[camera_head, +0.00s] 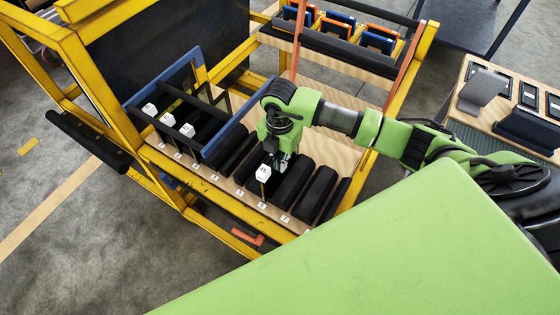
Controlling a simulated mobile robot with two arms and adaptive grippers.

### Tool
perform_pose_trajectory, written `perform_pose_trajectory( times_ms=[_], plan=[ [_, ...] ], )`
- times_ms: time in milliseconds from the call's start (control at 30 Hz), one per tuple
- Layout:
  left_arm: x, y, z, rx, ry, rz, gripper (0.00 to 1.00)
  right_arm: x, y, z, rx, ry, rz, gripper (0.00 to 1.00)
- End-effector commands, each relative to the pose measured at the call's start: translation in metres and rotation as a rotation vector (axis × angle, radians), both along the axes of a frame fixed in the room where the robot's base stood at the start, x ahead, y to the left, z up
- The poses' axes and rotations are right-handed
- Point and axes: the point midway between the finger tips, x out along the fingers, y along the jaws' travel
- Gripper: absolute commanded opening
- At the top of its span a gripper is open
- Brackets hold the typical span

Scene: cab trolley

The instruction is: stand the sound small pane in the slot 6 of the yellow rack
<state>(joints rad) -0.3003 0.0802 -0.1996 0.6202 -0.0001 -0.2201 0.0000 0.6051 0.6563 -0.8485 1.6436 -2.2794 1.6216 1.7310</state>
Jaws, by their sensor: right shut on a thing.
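The yellow rack (95,75) stands at the left and centre, with a wooden shelf and a row of numbered slots between black padded dividers. My right gripper (279,160) comes in from the right above this row and is shut on the small pane. The pane is mostly hidden by the gripper and seen nearly edge-on; its white tag (264,173) shows at the front. It is above the label of slot 6 (262,205), between black dividers. I cannot tell whether it touches the slot bottom. My left gripper is not in view.
Black dividers (316,193) fill the right end. Orange and blue framed pieces (378,39) stand at the back. A wooden table (480,122) with dark panels is at right.

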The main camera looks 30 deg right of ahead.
Motion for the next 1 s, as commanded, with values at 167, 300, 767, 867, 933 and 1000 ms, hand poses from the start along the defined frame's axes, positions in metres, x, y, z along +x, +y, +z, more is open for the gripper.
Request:
perform_pose_trajectory(
  times_ms=[167,300,767,867,933,1000],
  plan=[
    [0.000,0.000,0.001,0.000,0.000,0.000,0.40,0.001,0.000,0.002,0.002,-0.003,0.000,0.00],
    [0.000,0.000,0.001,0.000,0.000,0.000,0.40,0.001,0.000,0.002,0.002,-0.003,0.000,0.21],
    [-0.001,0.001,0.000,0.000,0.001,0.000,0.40,0.000,0.000,0.007,0.001,-0.001,0.001,0.25],
    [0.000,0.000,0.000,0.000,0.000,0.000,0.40,0.001,0.000,0.022,0.000,-0.004,0.002,0.25],
    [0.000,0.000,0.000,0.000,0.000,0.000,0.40,0.002,0.000,0.036,0.001,-0.005,0.002,0.25],
    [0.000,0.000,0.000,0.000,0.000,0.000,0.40,0.002,0.000,0.052,0.000,-0.007,0.001,0.25]
  ],
)
